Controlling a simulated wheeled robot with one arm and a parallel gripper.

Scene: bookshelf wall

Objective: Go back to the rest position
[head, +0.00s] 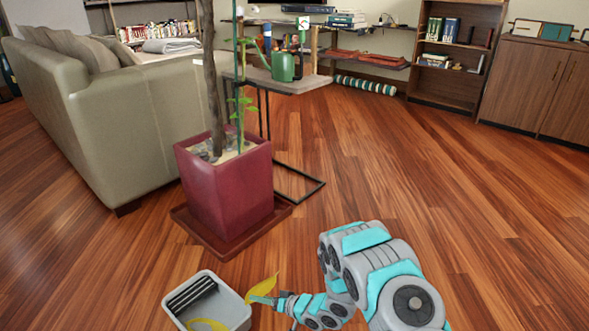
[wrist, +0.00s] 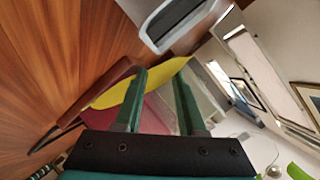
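My gripper (head: 262,299) is low at the front, just right of a grey bin. In the wrist view its two green fingers (wrist: 160,85) stand apart. A yellow leaf (wrist: 118,92) lies across the view at the fingertips, reaching past the left finger. In the head view this curved yellow leaf (head: 262,286) is at the fingertips beside the bin's right rim. I cannot tell whether it touches the fingers. My arm is bent low at the front right.
The grey bin (head: 238,310) holds another yellow leaf (head: 207,325) and dark striped slats. A red planter (head: 228,190) with a plant stands on a tray behind it. A sofa (head: 150,120) is at left, shelves (head: 455,50) at the back. The floor at right is clear.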

